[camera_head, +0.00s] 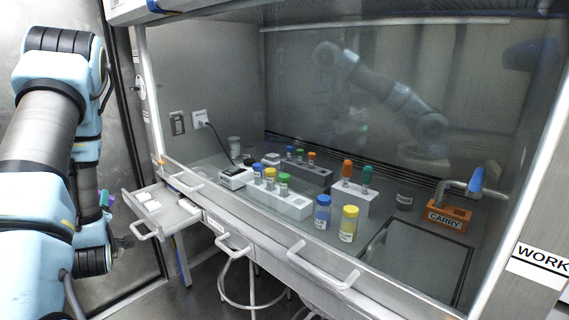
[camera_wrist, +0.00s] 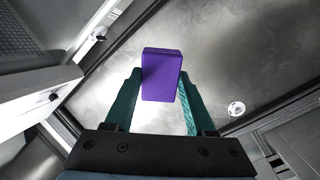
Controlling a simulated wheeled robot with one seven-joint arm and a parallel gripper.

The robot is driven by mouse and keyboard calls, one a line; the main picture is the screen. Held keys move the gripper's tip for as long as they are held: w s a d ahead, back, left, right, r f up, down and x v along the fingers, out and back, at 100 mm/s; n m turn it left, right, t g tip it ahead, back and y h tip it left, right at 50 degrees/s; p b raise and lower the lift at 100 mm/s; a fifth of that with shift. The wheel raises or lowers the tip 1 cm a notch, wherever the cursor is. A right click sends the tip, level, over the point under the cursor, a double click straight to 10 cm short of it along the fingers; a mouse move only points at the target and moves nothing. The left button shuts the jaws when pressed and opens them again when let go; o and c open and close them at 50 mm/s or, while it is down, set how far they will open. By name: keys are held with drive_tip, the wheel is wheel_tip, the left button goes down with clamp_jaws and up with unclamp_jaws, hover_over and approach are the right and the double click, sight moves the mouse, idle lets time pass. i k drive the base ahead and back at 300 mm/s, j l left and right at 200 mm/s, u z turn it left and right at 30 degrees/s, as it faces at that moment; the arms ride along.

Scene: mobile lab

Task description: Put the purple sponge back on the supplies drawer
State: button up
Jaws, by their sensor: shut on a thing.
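The purple sponge (camera_wrist: 160,65) is a block held between the teal fingers of my gripper (camera_wrist: 160,78), in the middle of the wrist view. In the head view, my gripper (camera_head: 106,200) shows small at the left, partly behind my arm, with a bit of purple at its fingers. An open drawer (camera_head: 165,231) sticks out under the left end of the bench, to the right of my gripper and apart from it. Several small white items (camera_head: 152,205) lie in it. I cannot read any label that names it as the supplies drawer.
A glass-fronted hood stands over the bench with a blue-capped jar (camera_head: 322,212), a yellow-capped jar (camera_head: 349,224), white racks (camera_head: 285,203) and an orange CARRY block (camera_head: 447,215). A stool (camera_head: 250,304) stands below. Handles (camera_head: 322,277) jut from the bench front.

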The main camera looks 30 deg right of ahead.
sight(172, 218)
drive_tip(key=z, duration=0.9)
drive_tip(key=u, duration=0.5)
drive_tip(key=i+u, duration=0.25)
drive_tip(key=u, duration=0.15)
drive_tip(key=i+l+u, duration=0.2)
drive_tip(key=u, duration=0.2)
drive_tip(key=i+l+u, duration=0.15)
drive_tip(key=u, duration=0.25)
drive_tip(key=i+l, duration=0.2)
